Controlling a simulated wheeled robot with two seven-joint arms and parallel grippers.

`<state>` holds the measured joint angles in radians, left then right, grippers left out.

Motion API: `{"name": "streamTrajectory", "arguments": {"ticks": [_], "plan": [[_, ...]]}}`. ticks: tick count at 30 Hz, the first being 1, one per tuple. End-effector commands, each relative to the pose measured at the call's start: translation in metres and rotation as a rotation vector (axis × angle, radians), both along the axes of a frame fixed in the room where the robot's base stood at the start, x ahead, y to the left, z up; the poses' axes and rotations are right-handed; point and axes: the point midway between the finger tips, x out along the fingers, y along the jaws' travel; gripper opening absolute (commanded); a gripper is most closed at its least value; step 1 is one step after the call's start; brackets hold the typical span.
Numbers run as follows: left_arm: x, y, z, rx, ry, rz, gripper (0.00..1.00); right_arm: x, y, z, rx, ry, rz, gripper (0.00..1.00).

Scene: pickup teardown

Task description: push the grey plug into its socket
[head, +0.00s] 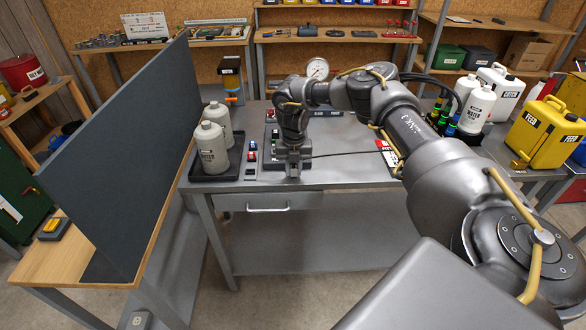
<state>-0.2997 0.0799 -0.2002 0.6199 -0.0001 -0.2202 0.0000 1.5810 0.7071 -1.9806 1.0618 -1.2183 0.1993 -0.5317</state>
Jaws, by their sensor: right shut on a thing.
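My right gripper (293,168) points down over the left part of the grey metal bench. It is shut on the grey plug, which the fingers hide almost wholly. A thin dark cable (345,154) runs from the gripper to the right across the bench. Below and around the gripper is a dark panel (271,160) with small coloured parts on its left side. The socket cannot be made out behind my gripper, so I cannot tell whether the plug touches it. My left gripper is not in view.
Two grey-white bottles stand in a black tray (205,176) left of the panel. A tall dark partition (120,150) stands further left. A round gauge (317,69) is behind my wrist. Yellow feed cans (545,132) and white bottles crowd the right. The bench's front middle is clear.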

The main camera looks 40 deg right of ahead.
Motion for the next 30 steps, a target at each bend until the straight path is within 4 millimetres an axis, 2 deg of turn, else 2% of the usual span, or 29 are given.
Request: {"name": "streamTrajectory", "arguments": {"ticks": [23,30], "plan": [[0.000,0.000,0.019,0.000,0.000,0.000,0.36,0.000,0.000,0.020,0.000,0.000,0.000,0.00],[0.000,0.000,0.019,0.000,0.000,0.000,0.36,0.000,0.000,0.020,0.000,0.000,0.000,0.00]]}}
